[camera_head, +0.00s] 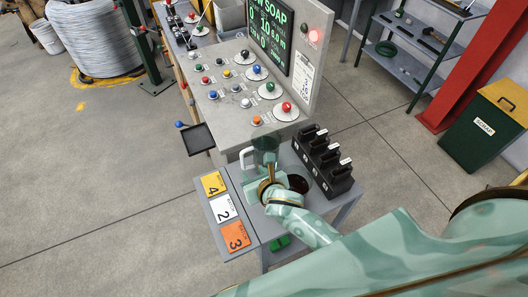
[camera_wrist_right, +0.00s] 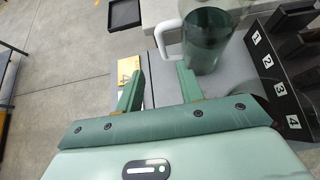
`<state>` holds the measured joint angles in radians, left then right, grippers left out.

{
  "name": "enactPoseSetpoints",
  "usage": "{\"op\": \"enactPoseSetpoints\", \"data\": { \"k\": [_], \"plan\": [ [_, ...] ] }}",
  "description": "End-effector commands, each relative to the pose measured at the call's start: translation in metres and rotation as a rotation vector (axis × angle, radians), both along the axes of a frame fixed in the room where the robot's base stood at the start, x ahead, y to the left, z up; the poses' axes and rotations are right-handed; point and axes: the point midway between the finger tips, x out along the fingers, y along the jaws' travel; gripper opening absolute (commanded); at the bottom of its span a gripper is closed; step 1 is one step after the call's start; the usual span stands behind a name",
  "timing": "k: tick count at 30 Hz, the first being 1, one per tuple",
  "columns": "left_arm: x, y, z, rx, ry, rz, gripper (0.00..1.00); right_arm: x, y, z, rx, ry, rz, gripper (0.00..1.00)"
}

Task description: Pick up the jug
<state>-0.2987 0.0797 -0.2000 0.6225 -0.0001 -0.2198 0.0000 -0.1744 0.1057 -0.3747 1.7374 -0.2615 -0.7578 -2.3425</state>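The jug (camera_head: 266,147) is dark, see-through green with a white handle (camera_head: 246,158) on its left side. It stands at the back of the small grey table, partly hidden by my right gripper in the head view. In the right wrist view the jug (camera_wrist_right: 212,45) is at the top, its handle (camera_wrist_right: 163,38) pointing left. My right gripper (camera_wrist_right: 158,80) is open and empty there. Its fingers point toward the handle, which lies just beyond the fingertips, nearer the right finger. The head view shows this gripper (camera_head: 268,176) over the table, close to the jug. My left gripper is not in view.
A black rack (camera_head: 322,163) with numbered slots stands right of the jug. Yellow, white and orange number cards (camera_head: 224,208) lie on the table's left. A control console (camera_head: 225,110) with coloured knobs stands behind, with a black tray (camera_head: 197,139) at its side.

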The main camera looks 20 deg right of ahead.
Motion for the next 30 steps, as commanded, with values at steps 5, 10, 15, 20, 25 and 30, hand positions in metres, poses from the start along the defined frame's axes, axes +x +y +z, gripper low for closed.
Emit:
{"op": "enactPoseSetpoints", "data": {
  "k": [5, 10, 15, 20, 25, 30],
  "plan": [
    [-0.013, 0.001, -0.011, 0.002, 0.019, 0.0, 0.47, 0.036, 0.002, -0.025, 0.003, -0.001, -0.001, 0.38],
    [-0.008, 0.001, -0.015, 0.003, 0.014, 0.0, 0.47, 0.052, 0.002, -0.036, 0.003, -0.001, -0.001, 0.38],
    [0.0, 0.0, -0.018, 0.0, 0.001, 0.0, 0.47, 0.066, 0.001, -0.046, 0.005, 0.0, -0.003, 0.38],
    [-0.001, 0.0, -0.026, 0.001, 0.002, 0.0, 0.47, 0.088, 0.0, -0.063, 0.005, 0.0, -0.002, 0.38],
    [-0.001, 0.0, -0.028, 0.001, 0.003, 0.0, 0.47, 0.097, 0.0, -0.068, 0.003, 0.0, -0.001, 0.38],
    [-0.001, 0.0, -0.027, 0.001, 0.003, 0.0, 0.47, 0.097, 0.0, -0.067, 0.003, 0.0, -0.001, 0.38]
  ]
}}
